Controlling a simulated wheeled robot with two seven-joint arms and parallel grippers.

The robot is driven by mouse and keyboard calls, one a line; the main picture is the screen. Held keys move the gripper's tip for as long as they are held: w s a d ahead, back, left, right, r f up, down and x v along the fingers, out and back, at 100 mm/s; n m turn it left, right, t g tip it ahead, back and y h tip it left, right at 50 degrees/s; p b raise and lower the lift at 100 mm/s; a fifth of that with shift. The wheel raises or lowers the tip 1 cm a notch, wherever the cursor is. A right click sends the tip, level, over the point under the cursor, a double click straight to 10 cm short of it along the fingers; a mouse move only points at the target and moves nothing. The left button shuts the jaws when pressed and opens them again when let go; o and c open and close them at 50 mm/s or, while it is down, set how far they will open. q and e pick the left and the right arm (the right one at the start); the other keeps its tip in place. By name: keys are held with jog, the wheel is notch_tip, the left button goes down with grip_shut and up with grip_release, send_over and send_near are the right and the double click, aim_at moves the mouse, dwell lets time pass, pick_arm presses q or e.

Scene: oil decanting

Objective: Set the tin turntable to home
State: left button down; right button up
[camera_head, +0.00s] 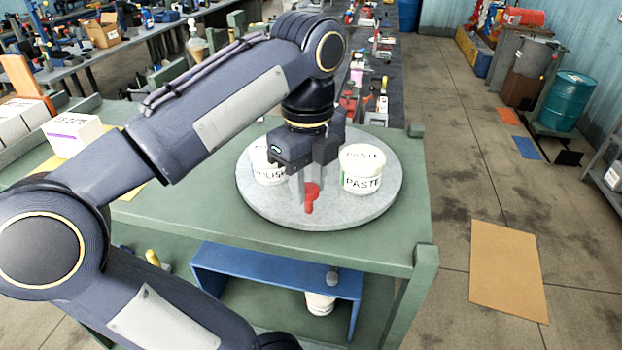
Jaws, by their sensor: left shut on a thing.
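The tin turntable (243,188) is a round grey disc lying flat on the green workbench. A white tin marked PASTE (361,172) stands on its right side. A second white tin, marked POLISH (268,172), stands on its left side, partly hidden behind my gripper. A red knob (311,201) shows near the middle front of the disc. My left gripper (308,188) points down between the two tins and is shut on the red knob; its fingers hide part of it. My right gripper is not in view.
The green bench top (407,242) has free room around the disc. A blue open-fronted shelf (265,262) sits below, with a white container (320,303) inside. A white box (72,136) stands at the left. Open floor lies to the right.

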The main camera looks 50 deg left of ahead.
pick_arm(q)
jog(key=shift+s+a+m, duration=0.3)
jog(key=shift+a+m, duration=0.05)
jog(key=shift+m, duration=0.05)
dwell(0.4)
jog(key=c, duration=1.1)
grip_release()
jog(key=shift+r, duration=0.1)
notch_tip(320, 180, up, 6)
jog(key=shift+f, duration=0.2)
jog(key=shift+a+r+p, duration=0.1)
jog(key=shift+r+p, duration=0.15)
jog(key=shift+p, duration=0.1)
jog(key=shift+r+p, duration=0.3)
jog(key=shift+r, duration=0.45)
